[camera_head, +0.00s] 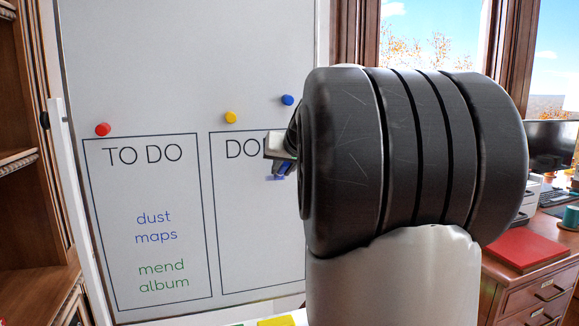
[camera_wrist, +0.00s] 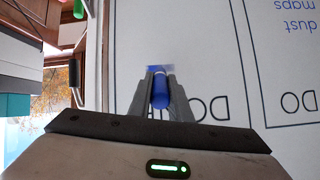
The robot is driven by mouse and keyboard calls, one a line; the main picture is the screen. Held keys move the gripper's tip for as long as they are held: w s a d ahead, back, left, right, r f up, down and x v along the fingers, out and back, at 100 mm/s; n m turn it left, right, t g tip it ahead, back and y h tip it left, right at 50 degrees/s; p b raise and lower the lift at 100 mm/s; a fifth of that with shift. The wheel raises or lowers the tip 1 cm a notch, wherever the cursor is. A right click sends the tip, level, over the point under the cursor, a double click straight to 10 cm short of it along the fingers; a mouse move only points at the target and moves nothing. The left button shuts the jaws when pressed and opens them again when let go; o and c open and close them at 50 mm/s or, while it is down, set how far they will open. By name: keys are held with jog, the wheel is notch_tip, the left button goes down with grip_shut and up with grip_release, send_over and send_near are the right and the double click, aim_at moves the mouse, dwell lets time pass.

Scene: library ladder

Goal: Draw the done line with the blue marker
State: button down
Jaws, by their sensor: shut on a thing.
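The whiteboard (camera_head: 190,60) carries a TO DO box (camera_head: 143,156) with "dust maps" in blue and "mend album" in green. Beside it is the DONE box (camera_head: 228,215), its heading partly hidden by my arm. My gripper (camera_wrist: 160,80) is shut on the blue marker (camera_wrist: 160,92), which lies between the two fingers and points at the board inside the DONE box. A short blue streak (camera_wrist: 158,69) shows on the board just beyond the marker. I cannot tell whether the tip touches the board. In the head view my arm hides most of the gripper.
Red (camera_head: 103,129), yellow (camera_head: 230,117) and blue (camera_head: 288,100) round magnets sit above the boxes. A wooden bookcase (camera_head: 30,200) stands at the left. A desk (camera_head: 530,285) with a red book (camera_head: 525,249) and a monitor (camera_head: 550,145) is at the right.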

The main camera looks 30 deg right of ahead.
jog(key=w+a+p, duration=0.1)
jog(key=a+p, duration=0.1)
jog(key=a, duration=0.1)
jog(key=w+a+p, duration=0.1)
jog(key=a+p, duration=0.1)
jog(key=a, duration=0.2)
jog(key=w+a+p, duration=0.1)
jog(key=a+p, duration=0.2)
jog(key=shift+a, duration=0.3)
dwell(0.6)
jog(key=shift+s+a+b, duration=0.25)
jog(key=shift+s+b, duration=0.15)
jog(key=shift+s, duration=0.55)
jog(key=shift+s+a+b, duration=0.3)
jog(key=shift+s+b, duration=0.1)
jog(key=shift+s, duration=0.55)
jog(key=shift+s+a+b, duration=0.25)
jog(key=shift+s+b, duration=0.15)
jog(key=shift+s, duration=0.55)
jog(key=s, duration=0.1)
jog(key=s+b, duration=0.1)
jog(key=s, duration=0.1)
jog(key=shift+a, duration=0.4)
